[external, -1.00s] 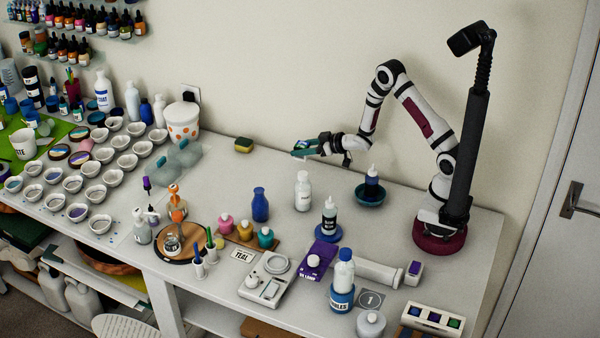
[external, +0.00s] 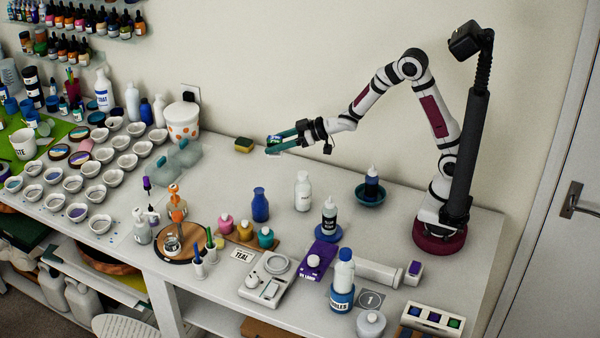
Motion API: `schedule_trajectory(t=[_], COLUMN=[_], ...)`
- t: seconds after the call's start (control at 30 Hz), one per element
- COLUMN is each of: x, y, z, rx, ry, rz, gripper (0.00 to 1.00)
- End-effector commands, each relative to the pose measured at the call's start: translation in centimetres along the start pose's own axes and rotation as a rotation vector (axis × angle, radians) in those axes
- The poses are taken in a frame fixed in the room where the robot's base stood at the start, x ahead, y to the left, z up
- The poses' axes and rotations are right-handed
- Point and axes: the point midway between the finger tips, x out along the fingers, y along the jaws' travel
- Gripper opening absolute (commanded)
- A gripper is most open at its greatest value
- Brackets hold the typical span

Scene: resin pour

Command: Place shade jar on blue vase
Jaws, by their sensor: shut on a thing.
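The blue vase (external: 260,205) stands upright on the white table, near the middle. My gripper (external: 274,144) has teal fingers and is shut on a small jar (external: 274,148), which I take to be the shade jar. The jar is mostly hidden between the fingers; a dark and greenish patch of it shows. The gripper reaches in from the right, above the table, and appears farther back than the vase. The jar and the vase are apart. The vase's top looks clear.
A yellow-green sponge (external: 244,145) lies behind, left of my gripper. A white bottle (external: 303,191) stands right of the vase. A wooden board (external: 283,243) with pink, yellow and teal jars lies in front of it. A bottle in a teal bowl (external: 370,197) stands farther right.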

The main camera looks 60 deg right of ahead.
Motion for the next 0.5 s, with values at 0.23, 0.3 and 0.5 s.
schedule_trajectory(t=[0.23, 0.3, 0.5], x=[5.3, 6.0, 7.5], y=[-5.3, -5.9, -6.1], z=[2.2, 2.5, 5.8], rx=[-0.001, -0.001, 0.000], ry=[-0.002, -0.001, -0.003], rz=[-0.003, -0.001, 0.002], gripper=[0.00, 0.00, 0.00])
